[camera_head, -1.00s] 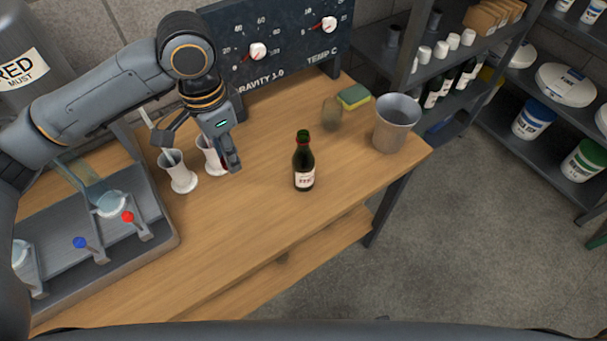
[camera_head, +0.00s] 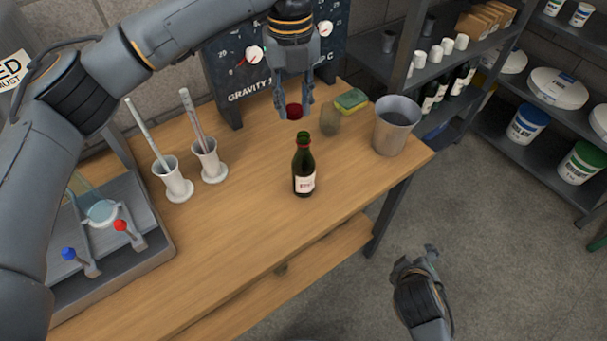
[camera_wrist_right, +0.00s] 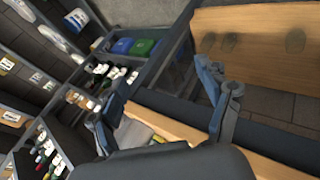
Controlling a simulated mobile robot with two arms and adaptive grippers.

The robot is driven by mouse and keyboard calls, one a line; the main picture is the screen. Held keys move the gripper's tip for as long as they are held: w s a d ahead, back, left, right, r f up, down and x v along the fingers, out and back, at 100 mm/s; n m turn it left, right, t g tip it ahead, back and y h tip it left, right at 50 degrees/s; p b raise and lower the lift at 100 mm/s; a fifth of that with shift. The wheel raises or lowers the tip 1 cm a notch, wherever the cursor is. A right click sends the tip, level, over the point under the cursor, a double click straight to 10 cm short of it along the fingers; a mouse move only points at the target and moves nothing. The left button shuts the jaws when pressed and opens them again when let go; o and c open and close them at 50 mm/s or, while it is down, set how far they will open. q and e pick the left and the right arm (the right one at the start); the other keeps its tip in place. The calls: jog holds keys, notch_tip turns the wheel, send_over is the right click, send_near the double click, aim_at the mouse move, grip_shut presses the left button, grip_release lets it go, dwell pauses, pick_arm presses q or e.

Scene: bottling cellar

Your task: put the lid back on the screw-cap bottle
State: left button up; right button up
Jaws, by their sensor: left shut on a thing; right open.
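The screw-cap bottle (camera_head: 304,170), dark green with a white label, stands upright and uncapped on the wooden bench in the head view. My left gripper (camera_head: 294,108) is shut on a dark red lid (camera_head: 294,110). It holds the lid above and slightly behind the bottle's mouth, apart from it. My right gripper (camera_head: 415,262) is open and empty, over the floor off the bench's right front edge. Its two fingers also show spread in the right wrist view (camera_wrist_right: 165,105).
A grey metal bucket (camera_head: 396,125), a brownish rounded object (camera_head: 330,119) and a green-yellow sponge (camera_head: 351,100) lie right of the bottle. Two white cylinder stands (camera_head: 174,182) with tall rods stand to the left. The bench (camera_head: 240,220) is clear in front of the bottle.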

pick_arm(q)
jog(key=shift+w+d+r+m, duration=0.15)
jog(key=shift+d+m, duration=0.2)
jog(key=shift+m, duration=0.25)
jog(key=shift+w+d+r+m, duration=0.15)
jog(key=shift+d+m, duration=0.15)
jog(key=shift+m, duration=0.3)
jog(key=shift+d+m, duration=0.1)
jog(key=shift+m, duration=0.2)
pick_arm(e)
jog(key=w+a+r+n+t+h, duration=0.1)
jog(key=w+a+r+n+t, duration=0.3)
jog(key=w+r+n+t, duration=0.55)
jog(key=n+y, duration=1.1)
jog(key=n, duration=1.3)
send_near(307, 186)
jog(key=shift+w+a+f, duration=0.1)
jog(key=shift+w+f, duration=0.05)
jog(key=shift+w, duration=0.25)
pick_arm(q)
jog(key=shift+d+r, duration=0.1)
jog(key=shift+r, duration=0.05)
pick_arm(e)
jog(key=shift+m, duration=0.25)
jog(key=x, duration=1.2)
